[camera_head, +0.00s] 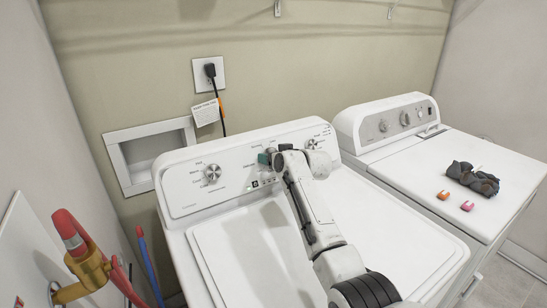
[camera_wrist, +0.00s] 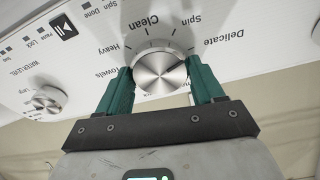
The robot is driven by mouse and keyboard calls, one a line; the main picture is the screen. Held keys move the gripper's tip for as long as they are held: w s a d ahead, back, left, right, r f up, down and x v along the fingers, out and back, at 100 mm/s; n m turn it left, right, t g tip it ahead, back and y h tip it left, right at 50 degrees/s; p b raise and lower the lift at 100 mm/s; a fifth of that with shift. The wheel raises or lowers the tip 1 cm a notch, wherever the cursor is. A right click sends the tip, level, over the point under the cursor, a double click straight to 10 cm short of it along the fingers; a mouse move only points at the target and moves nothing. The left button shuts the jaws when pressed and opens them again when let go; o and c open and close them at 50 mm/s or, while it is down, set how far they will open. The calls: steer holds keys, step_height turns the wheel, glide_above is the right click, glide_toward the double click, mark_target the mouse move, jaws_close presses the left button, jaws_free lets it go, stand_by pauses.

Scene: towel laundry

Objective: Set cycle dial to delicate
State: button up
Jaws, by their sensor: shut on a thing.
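The cycle dial (camera_wrist: 160,66) is a round brushed-metal knob on the washer's white control panel. In the wrist view it sits between the two green fingers of my gripper (camera_wrist: 161,88), which is shut on its sides. Printed labels around it include Towels, Heavy, Clean, Spin and Delicate (camera_wrist: 223,38); the lettering appears upside down. I cannot tell which label the dial points to. In the head view my gripper (camera_head: 268,157) is at the middle of the control panel, and the gripped dial is hidden behind it.
Other knobs are on the washer panel: one at the left (camera_head: 212,173) and one at the right (camera_head: 311,144). A dryer (camera_head: 410,168) stands to the right, with dark cloth (camera_head: 472,179) and two small colored items on top. Red and blue hoses are at the left.

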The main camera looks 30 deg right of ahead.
steer(key=shift+m, duration=1.2)
steer(key=o, duration=1)
steer(key=shift+o, duration=0.2)
steer(key=shift+s, duration=0.1)
steer(key=v, duration=1)
steer(key=shift+s+r, duration=0.15)
steer(key=shift+s, duration=0.15)
steer(key=shift+a, duration=0.1)
